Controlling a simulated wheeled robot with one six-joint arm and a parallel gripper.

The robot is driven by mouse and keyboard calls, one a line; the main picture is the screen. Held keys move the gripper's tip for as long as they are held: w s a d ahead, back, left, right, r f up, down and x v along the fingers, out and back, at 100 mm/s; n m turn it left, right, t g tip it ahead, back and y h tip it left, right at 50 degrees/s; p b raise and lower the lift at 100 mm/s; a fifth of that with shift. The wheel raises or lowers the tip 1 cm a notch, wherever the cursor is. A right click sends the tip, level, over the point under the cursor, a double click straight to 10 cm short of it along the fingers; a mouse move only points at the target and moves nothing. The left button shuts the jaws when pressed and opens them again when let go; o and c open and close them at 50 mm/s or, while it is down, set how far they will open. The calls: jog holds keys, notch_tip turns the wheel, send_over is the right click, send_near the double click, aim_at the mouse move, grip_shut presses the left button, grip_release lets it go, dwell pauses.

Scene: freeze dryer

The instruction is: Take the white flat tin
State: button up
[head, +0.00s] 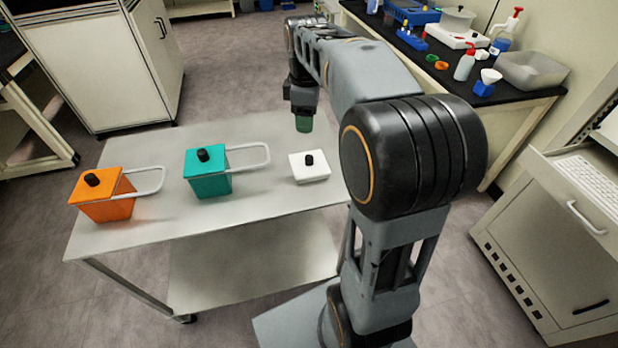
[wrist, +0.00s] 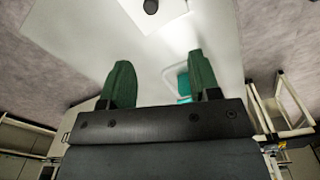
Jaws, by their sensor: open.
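The white flat tin (head: 309,172) sits on the right part of the metal table, with a black knob on its lid. In the wrist view the tin (wrist: 168,12) shows at the top edge, partly cut off, beyond the fingertips. My gripper (head: 304,123) hangs above the table, behind the tin as seen from the head and apart from it. In the wrist view its two green fingers (wrist: 158,75) are spread, with nothing between them.
A teal box (head: 207,182) and an orange box (head: 107,206), each with a black knob and a pale loop handle, stand to the left on the table (head: 155,139). The tabletop around the tin is clear. A black bench (head: 423,63) with bottles stands behind right.

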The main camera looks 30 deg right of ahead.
jog(key=n+b, duration=0.1)
jog(key=b, duration=0.1)
send_over(309, 157)
notch_tip(309, 157, down, 8)
jog(key=shift+f+b, duration=0.65)
jog(key=shift+f, duration=2.7)
grip_shut()
